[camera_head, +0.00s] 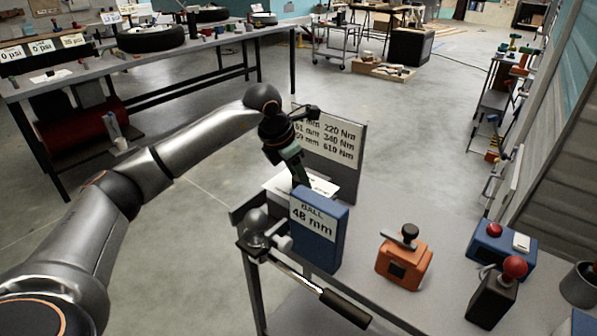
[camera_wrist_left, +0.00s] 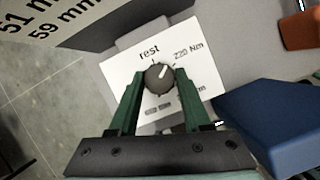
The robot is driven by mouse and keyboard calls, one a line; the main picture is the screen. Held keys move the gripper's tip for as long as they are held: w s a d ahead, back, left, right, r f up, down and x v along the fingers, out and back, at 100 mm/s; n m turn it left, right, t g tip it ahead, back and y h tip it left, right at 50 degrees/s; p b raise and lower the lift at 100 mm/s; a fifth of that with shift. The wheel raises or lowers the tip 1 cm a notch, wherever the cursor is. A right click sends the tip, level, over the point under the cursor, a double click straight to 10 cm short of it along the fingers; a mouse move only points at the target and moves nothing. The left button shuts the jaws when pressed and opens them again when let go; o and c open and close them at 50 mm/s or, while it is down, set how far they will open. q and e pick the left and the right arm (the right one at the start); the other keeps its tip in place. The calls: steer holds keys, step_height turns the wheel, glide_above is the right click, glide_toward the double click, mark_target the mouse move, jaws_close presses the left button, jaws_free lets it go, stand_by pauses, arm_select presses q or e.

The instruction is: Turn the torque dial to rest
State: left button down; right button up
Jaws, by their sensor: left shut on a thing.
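The torque dial (camera_wrist_left: 158,77) is a round dark knob on a white label plate (camera_wrist_left: 120,68), seen in the left wrist view. The word "rest" is printed above the knob and "220 Nm" to its upper right. The knob's white mark points up and right, between these words and nearer "220 Nm". My left gripper (camera_wrist_left: 160,84) is shut on the knob, one green finger on each side. In the head view my left gripper (camera_head: 300,180) reaches down to the plate (camera_head: 322,185) behind the blue box, and the knob is hidden. My right gripper is not in view.
A blue "BALL 48 mm" box (camera_head: 318,232) stands close in front of the gripper. A grey sign board (camera_head: 335,150) with torque values stands behind it. A metal ball hitch with a black-handled bar (camera_head: 300,275) sits at the bench's left edge. An orange block (camera_head: 403,262) stands right.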

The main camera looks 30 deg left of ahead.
arm_select(q)
steer(key=n+y+p, duration=0.1)
steer(key=n, duration=0.2)
steer(key=shift+d+n+y, duration=0.1)
steer(key=shift+n+y, duration=0.2)
steer(key=shift+n, duration=0.1)
steer(key=n+y, duration=0.1)
steer(key=n, duration=0.2)
steer(key=shift+d, duration=0.1)
steer(key=shift+w+n+g+y+p, duration=0.1)
steer(key=shift+n+g+y+p, duration=0.4)
steer(key=shift+n, duration=1.4)
steer(key=shift+y, duration=0.3)
steer(key=shift+c, duration=1.8)
jaws_free()
steer(key=shift+r, duration=0.1)
